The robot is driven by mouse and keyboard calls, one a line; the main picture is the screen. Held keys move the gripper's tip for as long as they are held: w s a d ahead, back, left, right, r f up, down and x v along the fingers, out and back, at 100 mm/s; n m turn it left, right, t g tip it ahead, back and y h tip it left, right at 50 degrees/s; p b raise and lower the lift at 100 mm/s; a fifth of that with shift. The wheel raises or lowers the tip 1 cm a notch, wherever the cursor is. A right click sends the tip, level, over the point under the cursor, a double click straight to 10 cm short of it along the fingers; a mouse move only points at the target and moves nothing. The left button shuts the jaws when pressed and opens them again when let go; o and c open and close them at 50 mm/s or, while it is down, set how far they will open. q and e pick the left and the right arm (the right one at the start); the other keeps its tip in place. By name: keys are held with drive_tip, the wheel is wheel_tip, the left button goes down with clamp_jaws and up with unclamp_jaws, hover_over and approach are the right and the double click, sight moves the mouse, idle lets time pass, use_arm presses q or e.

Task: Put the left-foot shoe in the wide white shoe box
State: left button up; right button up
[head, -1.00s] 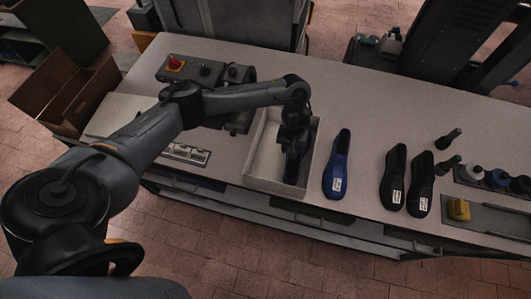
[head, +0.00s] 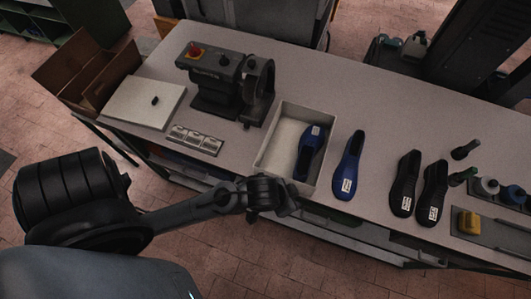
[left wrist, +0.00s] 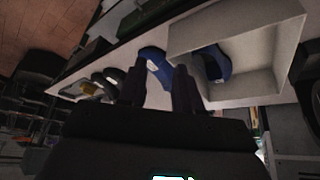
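The wide white shoe box (head: 264,152) stands open on the bench; it also shows in the left wrist view (left wrist: 262,88). My right gripper is out of view.
Two black shoes (head: 406,180) lie further right, near bottles (head: 488,187) and a yellow block (head: 469,222) in a tray. Left of the box are a dark machine (head: 215,80), a metal plate (head: 195,140) and a white board (head: 145,101). A cardboard box (head: 88,75) is at far left.

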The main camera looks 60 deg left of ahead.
use_arm(q)
drive_tip(key=s+a+r+g, duration=0.1)
drive_tip(key=s+a, duration=0.4)
drive_tip(key=s, duration=0.2)
drive_tip(key=shift+a+g+y, duration=0.4)
drive_tip(key=shift+r+p, duration=0.25)
drive_tip(key=shift+p, duration=0.05)
